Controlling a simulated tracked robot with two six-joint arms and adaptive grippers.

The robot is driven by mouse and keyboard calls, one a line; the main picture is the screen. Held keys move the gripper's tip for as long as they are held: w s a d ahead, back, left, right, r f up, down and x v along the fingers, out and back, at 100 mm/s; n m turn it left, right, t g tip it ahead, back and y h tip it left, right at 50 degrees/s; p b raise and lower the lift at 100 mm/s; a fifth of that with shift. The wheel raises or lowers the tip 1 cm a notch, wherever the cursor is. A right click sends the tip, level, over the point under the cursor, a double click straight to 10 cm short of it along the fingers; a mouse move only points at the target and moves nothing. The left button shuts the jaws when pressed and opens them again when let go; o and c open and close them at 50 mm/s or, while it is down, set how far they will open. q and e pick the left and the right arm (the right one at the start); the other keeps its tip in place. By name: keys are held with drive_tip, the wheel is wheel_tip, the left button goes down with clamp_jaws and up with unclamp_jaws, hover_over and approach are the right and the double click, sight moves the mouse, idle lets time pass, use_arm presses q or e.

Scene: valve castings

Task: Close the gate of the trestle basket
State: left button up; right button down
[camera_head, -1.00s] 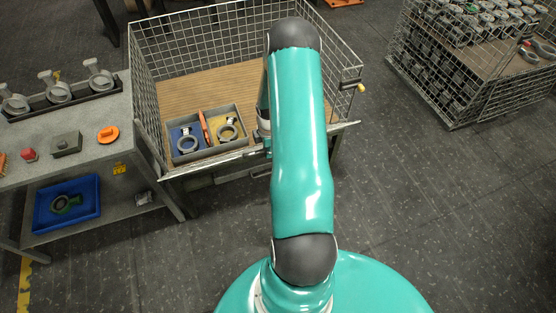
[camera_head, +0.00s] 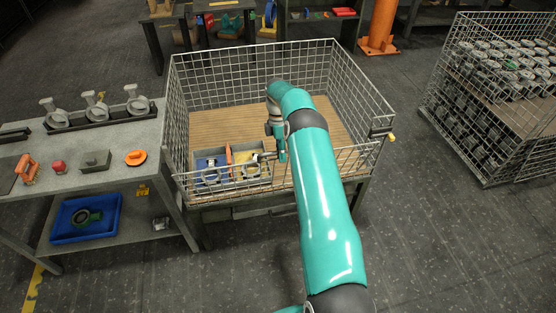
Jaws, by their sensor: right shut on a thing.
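The trestle basket (camera_head: 250,68) is a wire-mesh crate with a wooden floor, standing on a trestle in the middle. Its mesh gate (camera_head: 225,184) stands up across the front side; whether it is fully upright or a little tilted is hard to tell. My right gripper (camera_head: 267,157) is at the gate's top edge near the middle, small and partly hidden by my arm. It is shut on the gate. A latch with a yellow tip (camera_head: 391,137) sits at the basket's front right corner. My left gripper is out of view.
A grey tray (camera_head: 197,161) with blue and yellow compartments and ring castings lies inside the basket behind the gate. A workbench (camera_head: 122,171) with castings stands close at left. Another full basket (camera_head: 484,160) stands at right, with clear floor between.

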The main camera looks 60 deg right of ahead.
drive_tip(key=shift+w+r, duration=0.15)
drive_tip(key=shift+w, duration=0.35)
drive_tip(key=shift+r, duration=0.1)
drive_tip(key=c, duration=1.1)
unclamp_jaws()
drive_tip(key=shift+c, duration=0.2)
drive_tip(key=shift+d, duration=0.1)
drive_tip(key=shift+s, duration=0.1)
wheel_tip(320, 180, up, 10)
drive_tip(key=shift+f, duration=0.1)
